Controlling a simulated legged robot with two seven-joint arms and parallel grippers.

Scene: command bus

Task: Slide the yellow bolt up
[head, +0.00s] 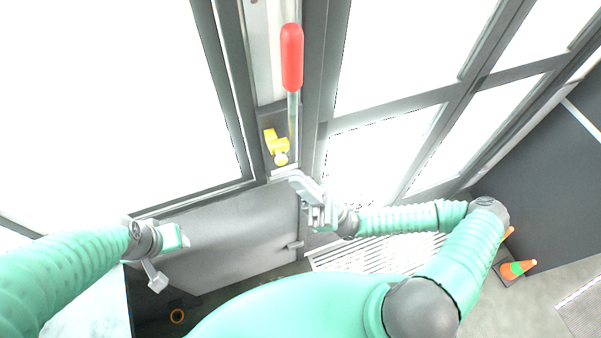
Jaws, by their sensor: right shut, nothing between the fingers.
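The yellow bolt (276,143) is a small part on the dark door post, below the red-handled lever, with a pale round knob (281,159) at its lower end. My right gripper (297,181) is shut and empty, just below and to the right of the bolt, apart from it in the picture. My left gripper (170,262) is at the lower left, in front of the grey lower panel and far from the bolt.
A red-handled lever (292,58) stands upright above the bolt. Glass door panels with grey frames are on both sides. A grey lower panel (235,240) lies below the left glass. An orange and green cone (518,268) stands at the far right on the floor.

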